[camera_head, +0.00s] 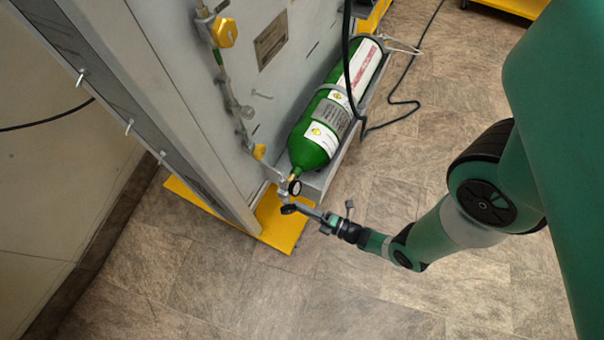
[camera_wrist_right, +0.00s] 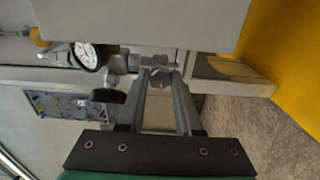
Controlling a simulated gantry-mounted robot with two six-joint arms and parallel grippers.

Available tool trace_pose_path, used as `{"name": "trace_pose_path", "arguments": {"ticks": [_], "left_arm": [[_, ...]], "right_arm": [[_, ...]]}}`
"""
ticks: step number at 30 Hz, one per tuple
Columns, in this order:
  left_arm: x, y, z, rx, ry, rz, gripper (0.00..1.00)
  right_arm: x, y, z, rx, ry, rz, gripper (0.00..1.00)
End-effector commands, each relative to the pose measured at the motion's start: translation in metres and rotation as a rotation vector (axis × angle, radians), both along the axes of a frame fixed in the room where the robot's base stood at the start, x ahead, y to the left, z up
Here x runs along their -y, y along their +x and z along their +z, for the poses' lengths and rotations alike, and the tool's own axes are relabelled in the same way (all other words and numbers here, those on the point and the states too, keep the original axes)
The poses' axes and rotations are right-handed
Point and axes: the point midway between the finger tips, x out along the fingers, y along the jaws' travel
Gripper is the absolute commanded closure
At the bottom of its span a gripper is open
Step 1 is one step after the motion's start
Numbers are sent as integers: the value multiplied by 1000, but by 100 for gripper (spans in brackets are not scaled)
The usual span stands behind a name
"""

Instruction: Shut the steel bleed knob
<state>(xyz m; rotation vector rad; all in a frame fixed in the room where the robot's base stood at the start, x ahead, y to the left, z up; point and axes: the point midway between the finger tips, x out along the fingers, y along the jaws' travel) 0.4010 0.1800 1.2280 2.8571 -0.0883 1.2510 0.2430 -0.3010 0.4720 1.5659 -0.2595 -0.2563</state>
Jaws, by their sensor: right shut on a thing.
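The steel bleed knob (camera_wrist_right: 160,74) is a small grey metal piece at the fitting in the right wrist view. My right gripper (camera_wrist_right: 164,80) has its two fingers on either side of it and is shut on it. In the head view my right gripper (camera_head: 306,211) reaches in from the right to the fittings below the green cylinder's neck. The knob is too small and covered to make out there. My left gripper is not in view.
A round gauge (camera_wrist_right: 87,55) and a black knob (camera_wrist_right: 107,96) sit left of my fingers in the wrist view. The green cylinder (camera_head: 315,143) lies in a grey tray beside the panel (camera_head: 272,85). A yellow base plate (camera_head: 283,226) lies below. Floor toward the front is clear.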

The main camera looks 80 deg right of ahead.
Motion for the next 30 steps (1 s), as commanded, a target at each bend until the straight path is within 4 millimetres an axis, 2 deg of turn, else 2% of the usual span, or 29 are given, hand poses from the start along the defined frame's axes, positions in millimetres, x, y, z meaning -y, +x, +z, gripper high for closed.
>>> {"name": "trace_pose_path", "arguments": {"ticks": [30], "left_arm": [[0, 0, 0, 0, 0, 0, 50]], "right_arm": [[1, 0, -1, 308, 913, -3, 100]]}}
